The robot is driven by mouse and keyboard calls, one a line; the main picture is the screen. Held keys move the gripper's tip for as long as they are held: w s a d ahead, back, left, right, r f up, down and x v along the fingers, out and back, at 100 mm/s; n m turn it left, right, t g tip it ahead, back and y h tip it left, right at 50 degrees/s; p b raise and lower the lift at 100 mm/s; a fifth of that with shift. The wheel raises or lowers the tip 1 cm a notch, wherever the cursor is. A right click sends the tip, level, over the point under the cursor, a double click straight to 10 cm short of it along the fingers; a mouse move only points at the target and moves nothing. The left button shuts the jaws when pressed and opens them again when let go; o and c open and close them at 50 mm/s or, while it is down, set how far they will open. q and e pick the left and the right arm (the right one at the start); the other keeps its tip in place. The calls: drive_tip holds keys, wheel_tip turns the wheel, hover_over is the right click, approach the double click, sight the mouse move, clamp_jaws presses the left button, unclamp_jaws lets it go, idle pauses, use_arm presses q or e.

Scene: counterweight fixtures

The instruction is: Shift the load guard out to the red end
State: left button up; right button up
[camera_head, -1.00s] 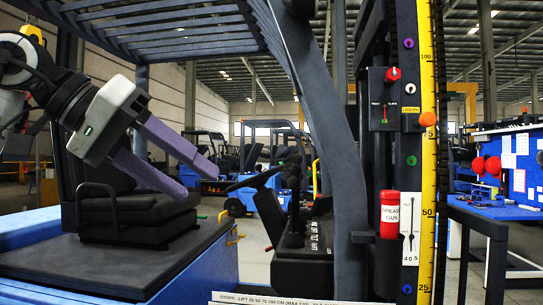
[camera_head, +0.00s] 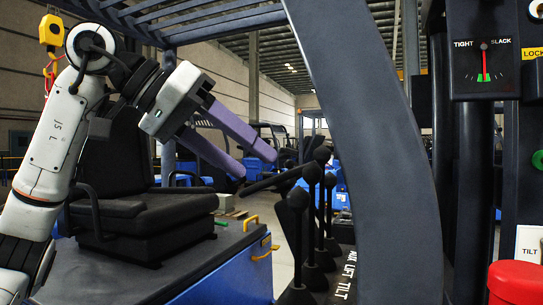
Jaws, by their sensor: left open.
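My left gripper (camera_head: 254,163) reaches in from the left, its two purple fingers apart and nothing between them. In the picture it lies just left of several upright levers (camera_head: 312,172) with black round knobs. The floor plate by the levers bears the words LIFT and TILT, and another word that is partly hidden. I cannot pick out a load guard or a red end for it. A red rounded object (camera_head: 515,284) is cut off at the lower right. My right gripper is not in view.
A black seat (camera_head: 140,205) on a blue truck body (camera_head: 228,272) stands behind my left arm. A thick dark post (camera_head: 375,130) crosses the middle. A TIGHT/SLACK gauge (camera_head: 484,70) is at upper right, its needle pointing down to green.

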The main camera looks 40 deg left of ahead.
sight(291, 193)
use_arm(q)
drive_tip(key=b+x, duration=0.1)
drive_tip(key=x, duration=0.1)
drive_tip(key=b+x, duration=0.1)
drive_tip(key=x, duration=0.1)
drive_tip(key=b+x, duration=0.2)
drive_tip(key=shift+s+d+f, duration=0.15)
drive_tip(key=shift+s+f, duration=0.05)
drive_tip(key=shift+f, duration=0.25)
drive_tip(key=x, duration=0.3)
drive_tip(key=shift+w+r, duration=0.15)
drive_tip(key=shift+w, duration=0.2)
drive_tip(key=shift+x, duration=0.75)
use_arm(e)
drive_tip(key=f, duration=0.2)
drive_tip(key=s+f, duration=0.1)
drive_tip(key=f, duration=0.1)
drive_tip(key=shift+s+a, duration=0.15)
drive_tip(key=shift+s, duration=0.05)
use_arm(q)
drive_tip(key=shift+c, duration=0.4)
drive_tip(key=c, duration=0.8)
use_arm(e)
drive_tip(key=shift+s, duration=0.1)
